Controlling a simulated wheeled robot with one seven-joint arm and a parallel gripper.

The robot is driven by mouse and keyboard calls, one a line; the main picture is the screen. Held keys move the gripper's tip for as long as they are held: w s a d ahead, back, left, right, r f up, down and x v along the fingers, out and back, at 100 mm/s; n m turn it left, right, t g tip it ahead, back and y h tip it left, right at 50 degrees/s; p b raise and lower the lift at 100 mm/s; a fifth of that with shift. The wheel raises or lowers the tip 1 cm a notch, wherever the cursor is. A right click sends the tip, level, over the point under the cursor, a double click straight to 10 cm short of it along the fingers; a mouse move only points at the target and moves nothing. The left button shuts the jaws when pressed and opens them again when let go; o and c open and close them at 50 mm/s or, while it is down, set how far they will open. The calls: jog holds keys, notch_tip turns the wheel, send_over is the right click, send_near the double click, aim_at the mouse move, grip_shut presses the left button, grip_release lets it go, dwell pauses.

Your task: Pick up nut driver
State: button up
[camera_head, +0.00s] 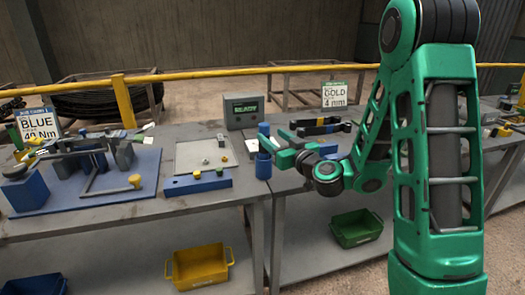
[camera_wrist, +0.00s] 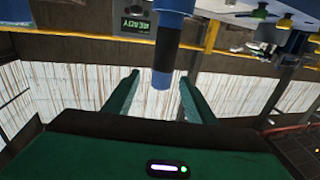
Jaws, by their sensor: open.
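The nut driver (camera_head: 263,129) appears to be the upright tool with a dark grip and blue end, standing in a blue cup (camera_head: 263,167) near the bench's front edge. In the wrist view, which looks upside down, the driver (camera_wrist: 164,50) hangs from the blue cup (camera_wrist: 172,6) at the top. My gripper (camera_head: 276,146) is open, close to the driver from the right. In the wrist view its two green fingers (camera_wrist: 160,84) appear either side of the driver's blue end. Whether it is fully between them in depth is unclear. The driver's lower part is hidden in the cup.
A grey READY box (camera_head: 243,111) stands behind the cup. A tray (camera_head: 205,154) with small parts and a blue block (camera_head: 198,183) lie to the left. A blue fixture board (camera_head: 90,188) is further left. Yellow (camera_head: 200,270) and green (camera_head: 357,230) bins sit below.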

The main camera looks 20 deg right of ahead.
aim_at(268, 132)
jog(key=shift+x, duration=2.15)
jog(key=x, duration=0.5)
jog(key=shift+a, duration=0.2)
jog(key=c, duration=1)
grip_shut()
jog(key=shift+r, duration=0.1)
